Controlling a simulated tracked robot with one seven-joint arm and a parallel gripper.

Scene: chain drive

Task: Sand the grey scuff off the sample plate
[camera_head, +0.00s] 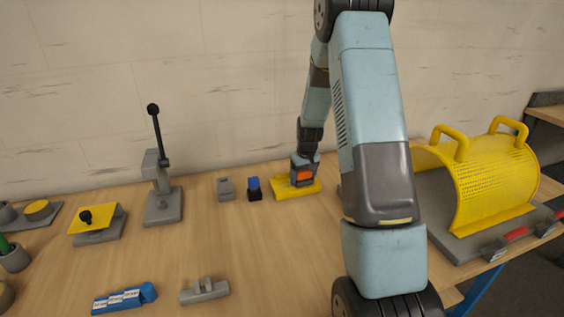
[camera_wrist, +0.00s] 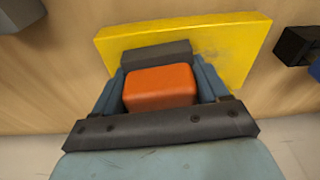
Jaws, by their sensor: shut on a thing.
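The sample plate is a yellow slab (camera_head: 283,193) lying on the bench near the wall. It also shows in the wrist view (camera_wrist: 238,50). My gripper (camera_head: 301,173) is shut on an orange block with a dark grey lower part (camera_wrist: 160,88), seemingly a sanding block. The block is over the plate; I cannot tell whether it touches the surface. In the wrist view the block lies between the two blue-grey fingers.
Left of the plate stand a small blue and black block (camera_head: 254,188) and a grey block (camera_head: 225,189). A lever press (camera_head: 163,200) stands further left. A yellow perforated guard (camera_head: 490,180) is at the right. A blue item (camera_head: 124,298) and grey fixture (camera_head: 204,291) lie in front.

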